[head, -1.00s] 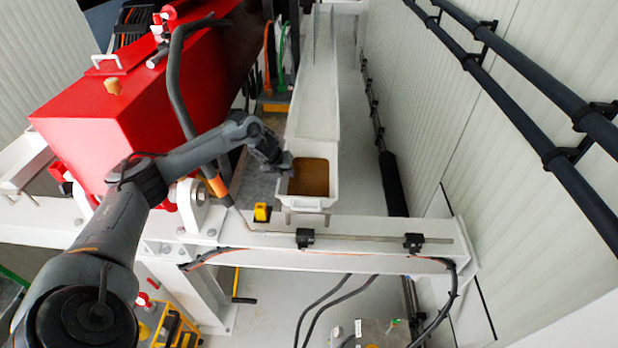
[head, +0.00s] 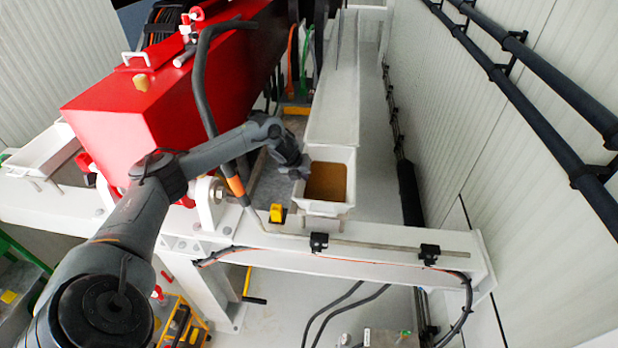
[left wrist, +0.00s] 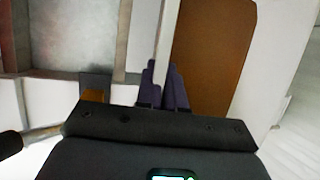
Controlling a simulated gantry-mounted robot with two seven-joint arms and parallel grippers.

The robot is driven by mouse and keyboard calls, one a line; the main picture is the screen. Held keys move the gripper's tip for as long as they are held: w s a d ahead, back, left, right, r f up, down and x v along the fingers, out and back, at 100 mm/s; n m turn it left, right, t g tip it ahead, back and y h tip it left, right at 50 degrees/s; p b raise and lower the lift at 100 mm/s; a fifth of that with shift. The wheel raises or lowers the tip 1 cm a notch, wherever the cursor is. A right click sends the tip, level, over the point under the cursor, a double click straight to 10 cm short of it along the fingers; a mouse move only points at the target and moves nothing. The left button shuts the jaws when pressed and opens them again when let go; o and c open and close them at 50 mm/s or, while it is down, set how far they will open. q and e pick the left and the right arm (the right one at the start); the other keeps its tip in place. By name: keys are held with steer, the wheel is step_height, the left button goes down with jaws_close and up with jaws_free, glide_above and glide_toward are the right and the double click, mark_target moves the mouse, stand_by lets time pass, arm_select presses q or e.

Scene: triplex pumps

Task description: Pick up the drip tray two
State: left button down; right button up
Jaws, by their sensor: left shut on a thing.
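A white rectangular tray (head: 323,208) with brown contents sits at the near end of a long pale channel, above the white beam. My left gripper (head: 299,170) is at the tray's left wall in the head view. In the left wrist view its two dark fingers (left wrist: 165,85) are shut on the thin white tray wall (left wrist: 168,35), with the brown contents (left wrist: 212,55) to the right of them. The fingertips are small and partly hidden in the head view. My right gripper is not in view.
A red pump housing (head: 160,95) stands left of my gripper, with a dark hose (head: 198,85) beside my arm. A yellow block (head: 277,213) and the white beam (head: 400,243) lie close by.

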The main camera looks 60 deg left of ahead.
arm_select(q)
steer(key=shift+r, duration=0.25)
steer(key=shift+r+b, duration=0.5)
steer(key=shift+r, duration=1.25)
steer(key=s+d+r, duration=0.2)
steer(key=d+r, duration=0.5)
steer(key=d, duration=0.4)
steer(key=shift+d, duration=0.15)
steer(key=shift+w+r+n, duration=0.1)
steer(key=shift+r+n, duration=0.05)
steer(key=shift+n, duration=0.35)
